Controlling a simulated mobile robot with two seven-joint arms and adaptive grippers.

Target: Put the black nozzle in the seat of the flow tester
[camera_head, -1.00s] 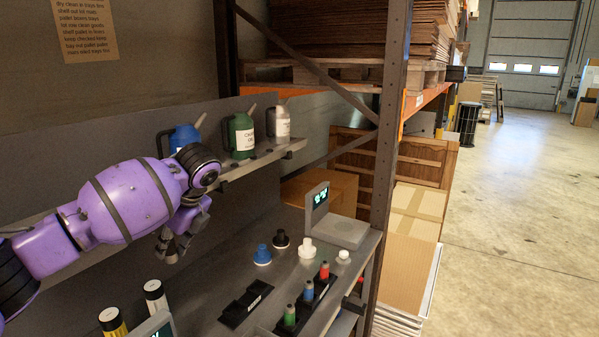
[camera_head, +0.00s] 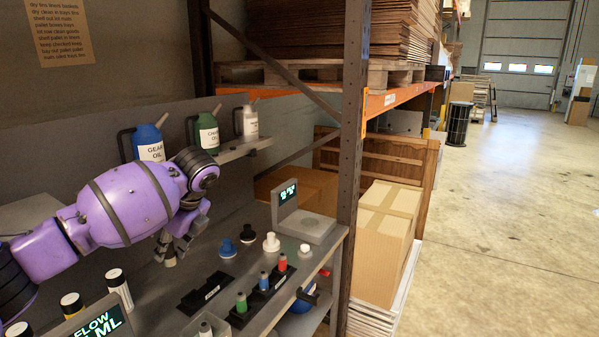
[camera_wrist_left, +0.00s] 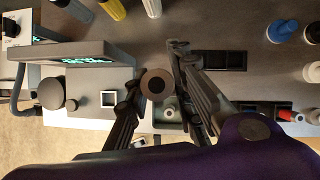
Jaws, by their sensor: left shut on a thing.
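The flow tester's screen (camera_head: 95,322) is at the lower left of the head view, cut off by the frame. In the left wrist view the tester (camera_wrist_left: 72,56) lies left of the gripper. A pale square with a dark opening (camera_wrist_left: 108,99), possibly its seat, is beside the left finger. The nozzle is apart from it. My right gripper is not in view.
An empty black holder (camera_head: 205,291) lies on the bench. Green (camera_head: 241,302), blue and red pieces stand in a rack to its right. Blue (camera_head: 227,248), black (camera_head: 247,233) and white (camera_head: 271,242) knobs stand behind. A scale (camera_head: 303,227) is at the far end. Oil cans (camera_head: 148,143) stand on the shelf.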

